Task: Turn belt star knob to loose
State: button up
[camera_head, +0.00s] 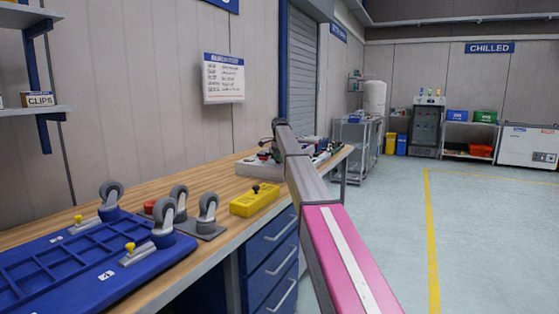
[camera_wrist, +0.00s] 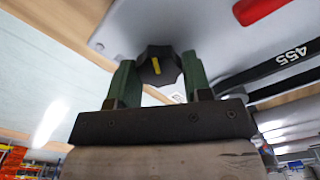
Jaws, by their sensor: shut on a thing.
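In the wrist view the black star knob (camera_wrist: 152,72), with a yellow mark across its face, sits on a light grey plate (camera_wrist: 190,35). My gripper (camera_wrist: 160,76) has its two green fingers on either side of the knob and is shut on it. Beside it on the right runs a black belt (camera_wrist: 285,62) with the white number 455. In the head view my arm reaches to the far end of the workbench; the small parts there hide the knob from clear view.
The wooden workbench (camera_head: 85,237) carries a blue tray (camera_head: 65,268), grey casters (camera_head: 207,207) and a yellow box (camera_head: 253,202). In the wrist view a red part (camera_wrist: 260,9) lies near the belt. Open floor (camera_head: 390,240) lies to the right of the bench.

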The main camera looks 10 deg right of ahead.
jog(key=n, duration=0.6)
jog(key=shift+n, duration=0.3)
jog(key=n, duration=1.1)
jog(key=shift+n, duration=0.3)
jog(key=n, duration=0.6)
jog(key=o, duration=0.9)
jog(key=shift+r, duration=0.15)
